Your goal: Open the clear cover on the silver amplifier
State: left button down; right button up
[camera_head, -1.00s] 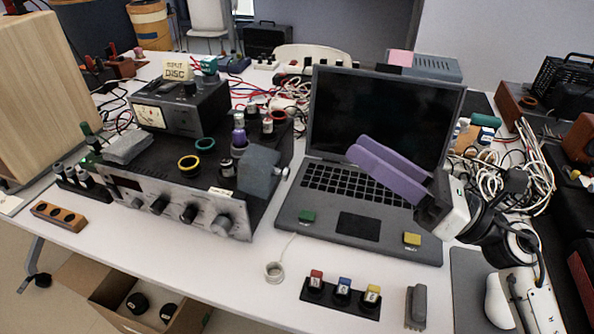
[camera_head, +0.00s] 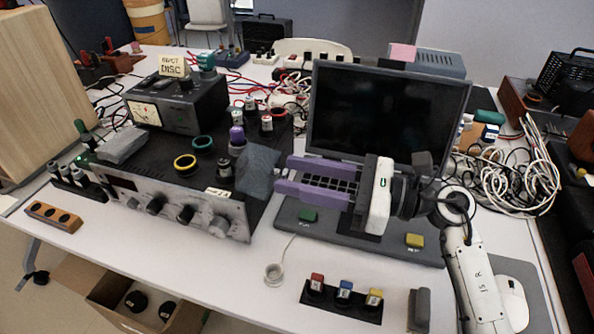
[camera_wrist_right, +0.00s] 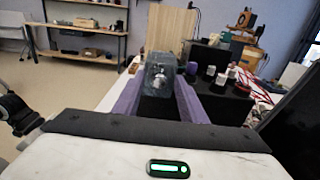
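The silver amplifier (camera_head: 172,212), with several dark knobs and one silver knob on its front, stands on the left half of the table. A grey-blue clear cover (camera_head: 257,170) sits at its right end and looks shut. My right gripper (camera_head: 281,177), with purple fingers, is open and points left, its tips close to the cover's right side. In the right wrist view the cover (camera_wrist_right: 160,72) lies straight ahead between the two fingers, with something pale behind its see-through wall. Whether a finger touches it I cannot tell. My left gripper is not in view.
Bottles (camera_head: 237,136) and rolls of tape (camera_head: 185,164) crowd the amplifier's top. Coloured buttons (camera_head: 344,291) stand at the table's front. The white table between amplifier and buttons is mostly clear.

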aim_at(269, 160)
jog(key=shift+w+a, duration=0.1)
jog(key=shift+a, duration=0.2)
